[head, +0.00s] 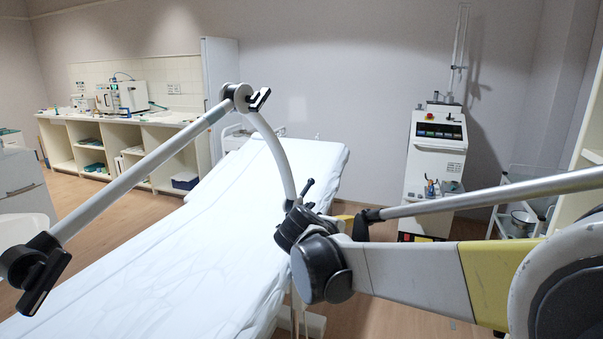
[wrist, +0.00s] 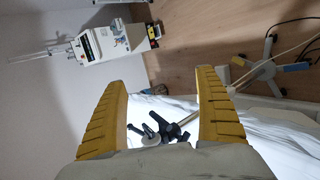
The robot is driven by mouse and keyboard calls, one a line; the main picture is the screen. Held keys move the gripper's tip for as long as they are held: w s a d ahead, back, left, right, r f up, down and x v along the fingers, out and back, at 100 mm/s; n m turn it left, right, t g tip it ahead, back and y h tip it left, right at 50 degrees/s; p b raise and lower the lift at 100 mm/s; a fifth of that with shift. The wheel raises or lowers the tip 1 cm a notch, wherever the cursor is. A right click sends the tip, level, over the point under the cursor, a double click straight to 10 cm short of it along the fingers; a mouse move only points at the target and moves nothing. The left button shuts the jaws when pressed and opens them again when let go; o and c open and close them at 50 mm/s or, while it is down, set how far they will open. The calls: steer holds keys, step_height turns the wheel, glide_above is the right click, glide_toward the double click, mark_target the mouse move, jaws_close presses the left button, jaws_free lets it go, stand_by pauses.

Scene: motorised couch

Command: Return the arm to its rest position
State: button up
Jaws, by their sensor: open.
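My gripper (wrist: 163,78) shows in the wrist view with its two yellow ribbed fingers wide apart. Nothing is held between them. A black clamp with a lever (wrist: 172,132) and the white couch sheet (wrist: 142,108) appear beyond the gap, apart from the fingers as far as I can see. In the head view my arm (head: 410,275) reaches in from the right, with yellow and white links and a dark joint near the couch (head: 215,235). My gripper is not clearly visible there; the arm's joints hide that area.
A pale rail (head: 145,170) with black clamps rises over the couch at left. A white machine (head: 436,150) stands at the back wall, with a trolley (head: 515,215) to its right. A shelved counter (head: 115,125) is at far left. In the wrist view a stool base (wrist: 267,72) stands at right.

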steer(key=s+d+m+g+y, duration=0.1)
steer(key=s+d+m+y, duration=0.2)
steer(key=s, duration=0.6)
steer(key=s+d+m+g, duration=0.1)
steer(key=s+d+m, duration=0.2)
steer(key=s+d, duration=0.35)
steer(key=s+a+f+m+y, duration=0.1)
steer(key=s+f+m, duration=0.1)
steer(key=s, duration=0.5)
steer(key=s+f+m+y, duration=0.2)
steer(key=s+m, duration=0.2)
steer(key=s, duration=0.4)
steer(key=shift+a+f, duration=0.3)
steer(key=shift+a, duration=0.1)
